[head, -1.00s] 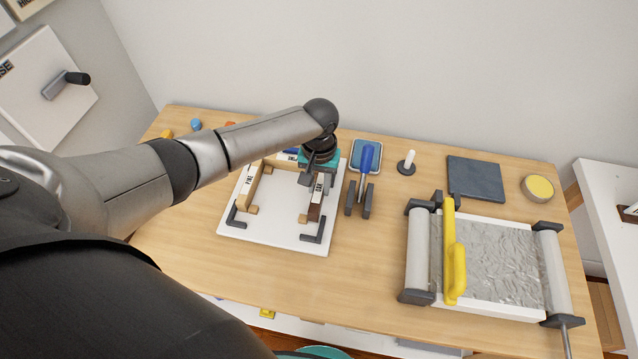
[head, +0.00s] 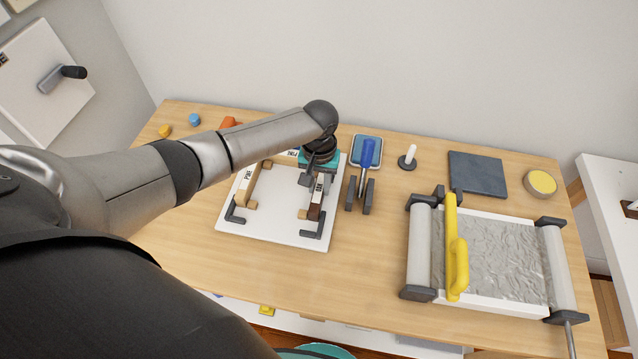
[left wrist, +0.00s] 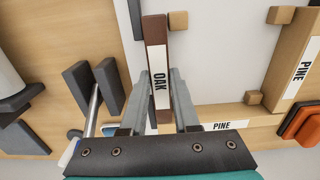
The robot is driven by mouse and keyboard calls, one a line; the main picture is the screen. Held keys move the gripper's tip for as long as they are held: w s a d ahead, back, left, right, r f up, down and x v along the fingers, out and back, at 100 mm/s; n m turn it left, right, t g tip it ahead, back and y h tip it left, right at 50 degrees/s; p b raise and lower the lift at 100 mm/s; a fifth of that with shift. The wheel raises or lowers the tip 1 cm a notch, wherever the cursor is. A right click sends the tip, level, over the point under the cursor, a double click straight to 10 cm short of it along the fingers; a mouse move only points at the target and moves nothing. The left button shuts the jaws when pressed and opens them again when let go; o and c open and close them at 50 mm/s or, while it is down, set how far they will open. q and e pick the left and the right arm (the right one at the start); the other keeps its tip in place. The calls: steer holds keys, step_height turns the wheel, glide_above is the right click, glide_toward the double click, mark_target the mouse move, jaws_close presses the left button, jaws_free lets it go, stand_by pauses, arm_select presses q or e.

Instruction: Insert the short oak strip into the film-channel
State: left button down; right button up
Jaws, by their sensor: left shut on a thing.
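The short oak strip (head: 315,211) is dark brown with a white OAK label. It stands along the right side of the frame on the white board (head: 268,233). In the left wrist view the strip (left wrist: 155,30) runs between the two fingers. My left gripper (head: 309,182) is shut on it; the fingers (left wrist: 161,75) flank its label. Pine strips (head: 251,184) lie at the left and back of the board. I cannot make out which gap is the film-channel, nor whether the strip's underside touches the board. My right gripper is not in view.
Dark corner brackets (head: 313,231) and small wooden blocks edge the board. A dark two-post holder (head: 369,197) with a blue-handled tool (head: 368,153) stands close to its right. A roller unit with silver film (head: 495,255) and a yellow handle (head: 456,262) is further right. The front bench is clear.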

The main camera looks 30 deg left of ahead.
mark_target(319, 188)
arm_select(q)
steer(key=c, duration=0.6)
jaws_free()
step_height(319, 188, up, 15)
steer(key=p, duration=0.4)
steer(key=shift+r, duration=0.1)
